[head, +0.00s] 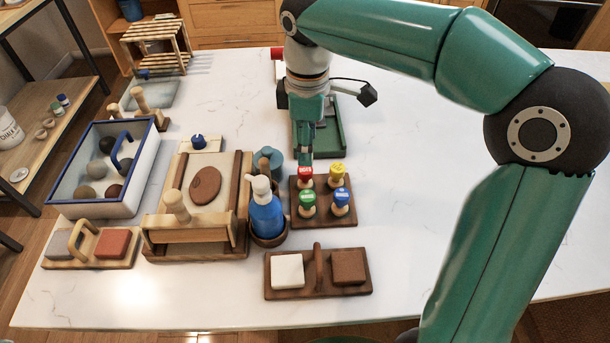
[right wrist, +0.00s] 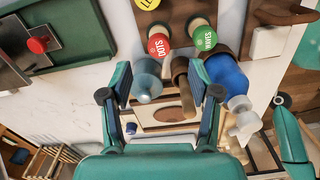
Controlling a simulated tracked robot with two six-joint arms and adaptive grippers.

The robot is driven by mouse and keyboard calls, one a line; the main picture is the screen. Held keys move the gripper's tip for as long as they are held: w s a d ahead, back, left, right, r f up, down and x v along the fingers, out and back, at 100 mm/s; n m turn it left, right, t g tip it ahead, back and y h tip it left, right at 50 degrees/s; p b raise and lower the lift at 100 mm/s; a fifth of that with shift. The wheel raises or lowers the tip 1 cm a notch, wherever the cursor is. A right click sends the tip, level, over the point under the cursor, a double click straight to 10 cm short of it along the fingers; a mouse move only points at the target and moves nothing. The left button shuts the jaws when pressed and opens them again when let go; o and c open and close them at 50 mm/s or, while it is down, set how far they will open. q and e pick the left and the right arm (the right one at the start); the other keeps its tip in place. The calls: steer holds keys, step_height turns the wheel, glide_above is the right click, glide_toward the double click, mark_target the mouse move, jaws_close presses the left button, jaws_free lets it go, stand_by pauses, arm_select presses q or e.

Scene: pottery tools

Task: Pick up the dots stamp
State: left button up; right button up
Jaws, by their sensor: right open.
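The dots stamp (head: 305,173) has a round red top and stands at the back left of a brown wooden stamp tray (head: 348,222). In the right wrist view the red top reads DOTS (right wrist: 158,44), near the top centre. My right gripper (head: 305,152) is just behind the dots stamp in the head view. In the right wrist view the gripper (right wrist: 160,84) has its two fingers spread wide with nothing held, and the stamp lies beyond the fingertips. My left gripper is not in view.
Green (head: 308,199), blue (head: 341,196) and yellow (head: 338,172) stamps share the tray. A blue spray bottle (head: 266,215) stands close at its left. A clay block holder (head: 318,286) lies in front. The table's right side is clear except for my arm.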

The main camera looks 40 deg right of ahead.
mark_target(306, 169)
step_height(306, 169, down, 4)
steer(key=shift+s, duration=0.1)
steer(key=shift+w+f, duration=0.2)
steer(key=shift+f, duration=2.4)
steer(key=c, duration=1.2)
